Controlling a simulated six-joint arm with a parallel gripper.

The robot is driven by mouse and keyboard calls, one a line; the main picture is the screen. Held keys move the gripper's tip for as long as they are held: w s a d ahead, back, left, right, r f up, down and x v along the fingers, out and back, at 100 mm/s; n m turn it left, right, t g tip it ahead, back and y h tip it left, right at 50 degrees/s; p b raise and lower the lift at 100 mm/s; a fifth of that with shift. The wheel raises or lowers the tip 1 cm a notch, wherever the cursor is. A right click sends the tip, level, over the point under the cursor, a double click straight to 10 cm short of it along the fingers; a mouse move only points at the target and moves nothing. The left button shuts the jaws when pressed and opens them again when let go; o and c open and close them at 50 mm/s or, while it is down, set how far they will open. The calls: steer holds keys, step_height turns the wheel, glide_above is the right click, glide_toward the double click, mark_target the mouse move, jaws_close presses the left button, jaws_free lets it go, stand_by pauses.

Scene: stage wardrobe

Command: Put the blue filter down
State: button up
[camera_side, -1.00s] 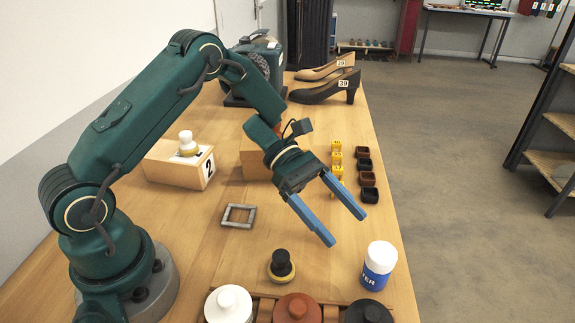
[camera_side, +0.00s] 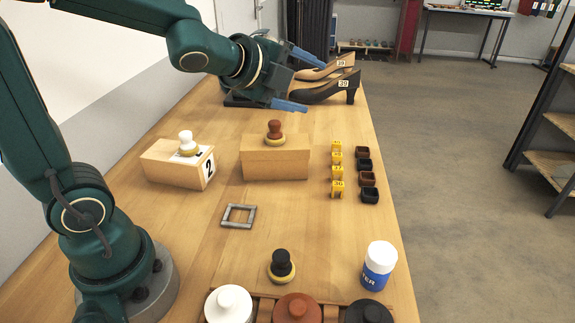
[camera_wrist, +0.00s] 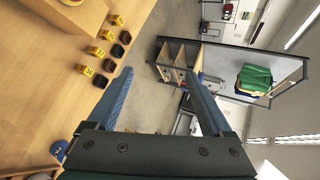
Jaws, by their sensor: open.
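My gripper (camera_side: 314,85) is raised at the back of the table in the side view, in front of the shoes in the picture. Its two blue fingers are spread, with nothing between them. In the wrist view my gripper (camera_wrist: 158,73) is also open and empty, facing the room beyond the table. A white can with a blue label (camera_side: 380,266) stands upright near the table's right edge, well away from my gripper.
Wooden blocks (camera_side: 275,160) carry knobbed pieces, one brown (camera_side: 275,132), one white (camera_side: 186,143). Yellow numbered tags (camera_side: 337,168) and small dark trays (camera_side: 368,179) line the right side. A grey square frame (camera_side: 239,216) lies mid-table. Dark shoe (camera_side: 325,89) stands behind. Table is clear around the frame.

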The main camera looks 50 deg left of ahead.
steer(key=s+d+f+n+g, duration=0.2)
steer(key=s+f+n+g, duration=0.1)
steer(key=s+n, duration=0.5)
steer(key=s+d+f+n+g+h, duration=0.1)
steer(key=s+d+f+n+g, duration=0.2)
steer(key=s+n, duration=0.6)
steer(key=s+g, duration=0.1)
steer(key=s, duration=0.2)
steer(key=shift+f+h, duration=0.3)
